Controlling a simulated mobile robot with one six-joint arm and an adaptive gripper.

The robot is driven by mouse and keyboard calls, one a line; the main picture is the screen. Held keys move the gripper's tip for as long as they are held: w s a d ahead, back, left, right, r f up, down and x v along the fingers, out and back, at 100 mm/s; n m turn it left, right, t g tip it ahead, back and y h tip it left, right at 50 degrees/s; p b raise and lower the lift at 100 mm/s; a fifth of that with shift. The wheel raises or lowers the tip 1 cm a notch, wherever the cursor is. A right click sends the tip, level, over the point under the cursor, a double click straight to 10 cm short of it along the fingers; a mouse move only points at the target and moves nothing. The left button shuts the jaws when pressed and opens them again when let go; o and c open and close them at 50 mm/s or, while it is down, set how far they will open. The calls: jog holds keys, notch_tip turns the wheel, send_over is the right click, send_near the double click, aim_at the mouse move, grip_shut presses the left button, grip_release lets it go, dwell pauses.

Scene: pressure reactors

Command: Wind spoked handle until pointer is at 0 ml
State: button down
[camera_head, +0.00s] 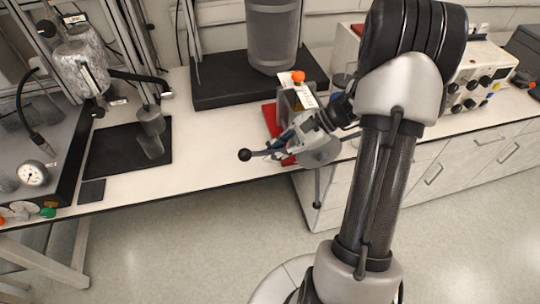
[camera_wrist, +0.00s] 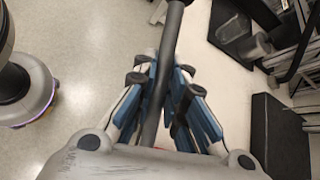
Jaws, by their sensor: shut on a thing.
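My gripper (camera_head: 275,150) is shut on this spoke. In the wrist view the dark spoke (camera_wrist: 174,28) runs between the blue fingers of my gripper (camera_wrist: 160,85). The handle belongs to a small device (camera_head: 288,103) with an orange knob on top and a white marked plate (camera_head: 306,97). My gripper and arm hide much of the device and the handle's hub. The pointer and its reading are too small to tell.
The device stands on a red mat (camera_head: 269,117) near the table's front edge. A large grey cylinder (camera_head: 273,38) stands on a black base behind it. A reactor stand and black mat (camera_head: 100,155) are to the left. An instrument box (camera_head: 475,85) stands right. Floor in front is clear.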

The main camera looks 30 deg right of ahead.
jog(key=shift+s+d+r+y+p, duration=0.1)
jog(key=shift+d+r+y+p, duration=0.3)
jog(key=shift+r, duration=0.35)
jog(key=c, duration=1.6)
grip_release()
jog(key=shift+d, duration=0.1)
jog(key=v, duration=1.1)
jog(key=shift+s+d, duration=0.35)
jog(key=shift+d, duration=0.05)
